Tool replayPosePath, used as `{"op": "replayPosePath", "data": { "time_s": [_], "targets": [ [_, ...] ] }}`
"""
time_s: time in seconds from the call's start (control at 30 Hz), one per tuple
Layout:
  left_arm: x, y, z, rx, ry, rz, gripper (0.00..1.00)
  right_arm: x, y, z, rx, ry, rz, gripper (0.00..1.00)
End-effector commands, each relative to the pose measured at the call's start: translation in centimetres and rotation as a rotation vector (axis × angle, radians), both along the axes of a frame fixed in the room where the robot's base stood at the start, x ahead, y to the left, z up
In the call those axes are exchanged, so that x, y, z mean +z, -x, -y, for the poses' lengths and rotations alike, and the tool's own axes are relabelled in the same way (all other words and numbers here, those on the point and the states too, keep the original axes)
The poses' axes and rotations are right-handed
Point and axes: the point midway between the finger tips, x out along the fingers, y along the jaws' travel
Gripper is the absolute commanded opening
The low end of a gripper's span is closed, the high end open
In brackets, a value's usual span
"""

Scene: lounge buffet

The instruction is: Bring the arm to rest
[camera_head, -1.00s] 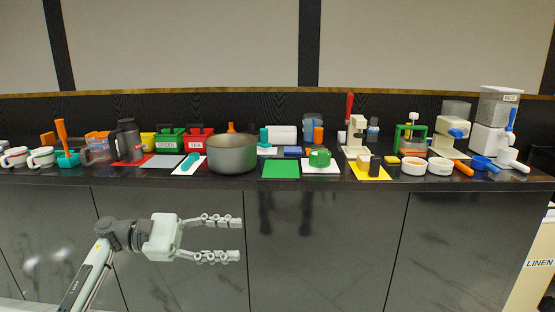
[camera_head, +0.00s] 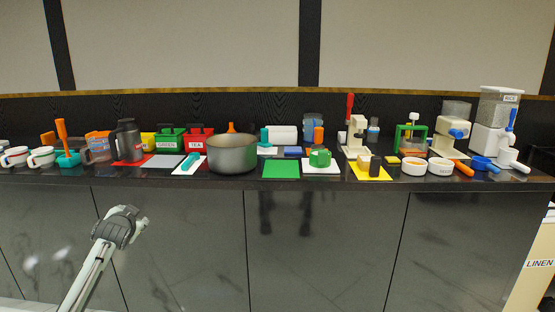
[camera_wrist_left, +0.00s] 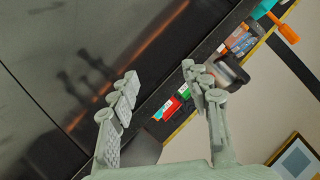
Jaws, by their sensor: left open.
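My left arm (camera_head: 105,240) stands in front of the counter at the lower left of the head view, below the counter top. The gripper touches nothing that I can see. My right arm and gripper are in neither view.
The dark counter (camera_head: 330,235) runs across the head view. On it stand a grey pot (camera_head: 232,155), a dark jug (camera_head: 128,141), green (camera_head: 168,140) and red (camera_head: 199,140) boxes, and a rice dispenser (camera_head: 495,120). The space before its front is clear on the right.

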Motion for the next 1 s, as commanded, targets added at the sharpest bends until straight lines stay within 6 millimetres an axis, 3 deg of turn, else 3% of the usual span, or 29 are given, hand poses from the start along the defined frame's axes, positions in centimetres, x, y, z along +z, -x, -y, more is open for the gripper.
{"op": "replayPosePath", "data": {
  "time_s": [0.17,0.2,0.47,0.57,0.67,0.8,1.0],
  "targets": [
    [-6.1,3.7,0.6,0.171,0.315,-0.199,0.48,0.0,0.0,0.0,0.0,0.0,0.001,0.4],
    [-8.2,4.7,1.2,0.157,0.302,-0.217,0.48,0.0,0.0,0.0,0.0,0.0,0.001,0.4],
    [-18.1,11.9,4.5,0.135,0.316,-0.348,0.48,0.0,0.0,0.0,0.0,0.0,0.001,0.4],
    [-22.6,16.2,6.1,0.129,0.329,-0.417,0.48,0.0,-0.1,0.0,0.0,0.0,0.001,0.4],
    [-27.2,21.8,8.0,0.125,0.347,-0.497,0.48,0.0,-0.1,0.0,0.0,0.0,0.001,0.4],
    [-32.8,30.6,10.4,0.125,0.377,-0.61,0.48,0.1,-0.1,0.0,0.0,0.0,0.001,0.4],
    [-37.4,42.1,13.0,0.138,0.416,-0.746,0.48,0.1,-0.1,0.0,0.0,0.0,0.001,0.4]
  ]
}}
